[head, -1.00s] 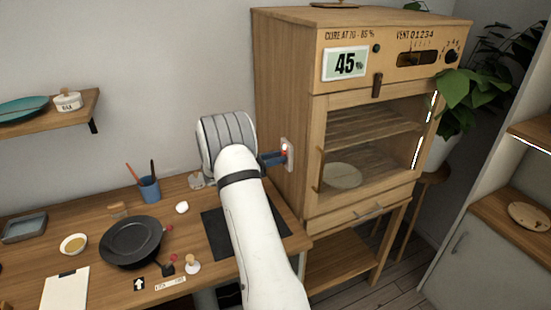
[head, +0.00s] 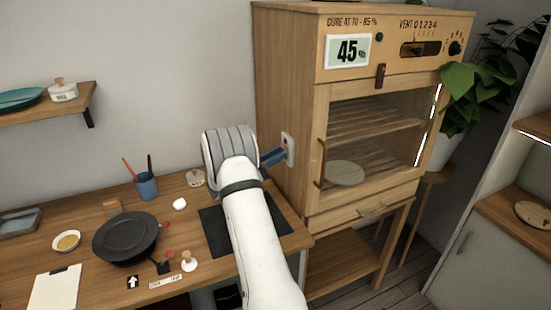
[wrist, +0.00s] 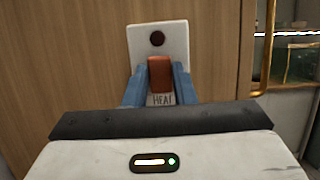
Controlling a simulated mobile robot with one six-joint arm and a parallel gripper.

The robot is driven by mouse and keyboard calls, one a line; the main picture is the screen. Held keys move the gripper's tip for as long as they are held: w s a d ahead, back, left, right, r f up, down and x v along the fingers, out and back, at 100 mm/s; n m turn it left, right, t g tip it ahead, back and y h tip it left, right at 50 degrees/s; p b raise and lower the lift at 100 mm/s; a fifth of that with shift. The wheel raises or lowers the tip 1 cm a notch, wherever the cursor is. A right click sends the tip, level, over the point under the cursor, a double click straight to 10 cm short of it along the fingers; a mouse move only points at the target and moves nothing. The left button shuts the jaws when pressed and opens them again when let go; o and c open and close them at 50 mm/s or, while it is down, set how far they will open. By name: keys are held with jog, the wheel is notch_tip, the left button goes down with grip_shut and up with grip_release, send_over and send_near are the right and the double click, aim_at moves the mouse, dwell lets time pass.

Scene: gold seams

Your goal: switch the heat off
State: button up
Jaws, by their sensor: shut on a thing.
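The heat switch is a white plate (wrist: 175,38) on the wooden side wall of the cabinet, with a "HEAT" label (wrist: 161,99). A dark round lamp (wrist: 157,38) sits in its upper part and looks unlit. Below it is a red-brown lever (wrist: 160,72). My gripper (wrist: 160,80) has its blue fingers on both sides of the lever, shut on it. In the head view the plate (head: 290,148) shows at the cabinet's left side with my gripper (head: 281,153) against it; the fingers hide the lever there.
Below my arm is a workbench (head: 205,240) with a black pan (head: 126,237), a blue cup (head: 147,186) and small items.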

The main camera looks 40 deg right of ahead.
jog(key=o, duration=1)
jog(key=shift+a, duration=0.1)
jog(key=b+v, duration=0.1)
jog(key=v, duration=0.6)
jog(key=shift+w+a+f+b, duration=0.1)
jog(key=shift+a+b, duration=0.2)
jog(key=shift+b, duration=0.05)
